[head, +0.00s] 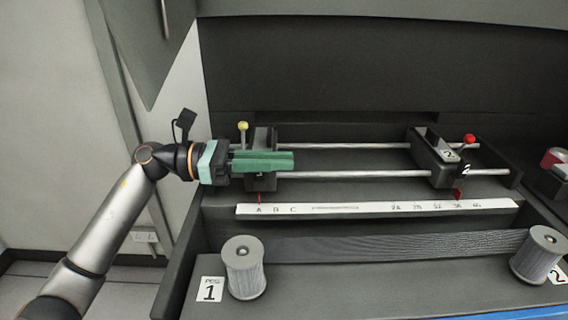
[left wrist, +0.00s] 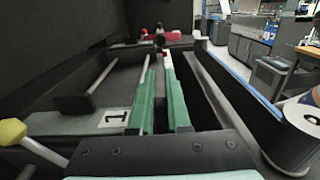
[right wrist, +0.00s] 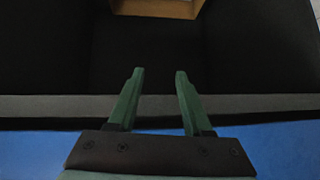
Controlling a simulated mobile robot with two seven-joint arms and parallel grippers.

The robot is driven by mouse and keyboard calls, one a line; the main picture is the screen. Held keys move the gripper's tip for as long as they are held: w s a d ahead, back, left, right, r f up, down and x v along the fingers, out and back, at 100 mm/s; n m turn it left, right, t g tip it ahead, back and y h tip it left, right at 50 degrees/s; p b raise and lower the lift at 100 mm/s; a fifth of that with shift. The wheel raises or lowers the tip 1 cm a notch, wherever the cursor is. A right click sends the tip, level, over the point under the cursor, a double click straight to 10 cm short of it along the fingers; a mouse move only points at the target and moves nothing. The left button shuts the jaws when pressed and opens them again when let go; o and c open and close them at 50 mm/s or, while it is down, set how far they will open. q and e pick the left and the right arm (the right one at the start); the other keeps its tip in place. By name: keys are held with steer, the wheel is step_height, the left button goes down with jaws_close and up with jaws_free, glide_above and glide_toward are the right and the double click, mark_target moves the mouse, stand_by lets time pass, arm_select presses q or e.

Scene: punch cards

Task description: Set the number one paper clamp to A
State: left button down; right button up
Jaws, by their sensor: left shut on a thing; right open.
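The number one paper clamp (head: 262,136) is a dark block at the left end of two metal rails, with a yellow-knobbed lever (head: 243,126) beside it. Its red pointer (head: 259,198) stands at the letter A on the white scale strip (head: 330,208). My left gripper (head: 292,160) reaches across the clamp from the left, its green fingers shut on the clamp and hiding part of it. In the left wrist view, the clamp's "1" label (left wrist: 115,118) shows beside the fingers (left wrist: 161,95). My right gripper (right wrist: 159,75) is open and empty, away from the clamps.
The number two clamp (head: 434,150), with a red-knobbed lever (head: 468,140), sits toward the right end of the rails (head: 345,146). Ribbed grey pegs (head: 245,268) and (head: 540,254) stand in front. The rails between the clamps are clear.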

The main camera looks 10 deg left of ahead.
arm_select(q)
steer(key=c, duration=1)
jaws_free()
steer(key=shift+a, duration=0.25)
steer(key=shift+c, duration=0.2)
steer(key=shift+o, duration=0.8)
steer(key=shift+d, duration=0.1)
steer(key=shift+s+a, duration=0.1)
steer(key=shift+a, duration=0.1)
steer(key=a, duration=0.3)
steer(key=s+a+b, duration=0.1)
steer(key=a, duration=0.3)
steer(key=s+a+b, duration=0.1)
steer(key=a, duration=0.2)
steer(key=shift+a+f, duration=0.1)
steer(key=shift+a, duration=0.2)
steer(key=shift+s+a, duration=0.2)
steer(key=shift+a, duration=0.5)
arm_select(e)
steer(key=shift+w+a+f, duration=0.3)
steer(key=shift+a+f, duration=0.15)
steer(key=shift+f, duration=0.2)
steer(key=shift+s, duration=0.15)
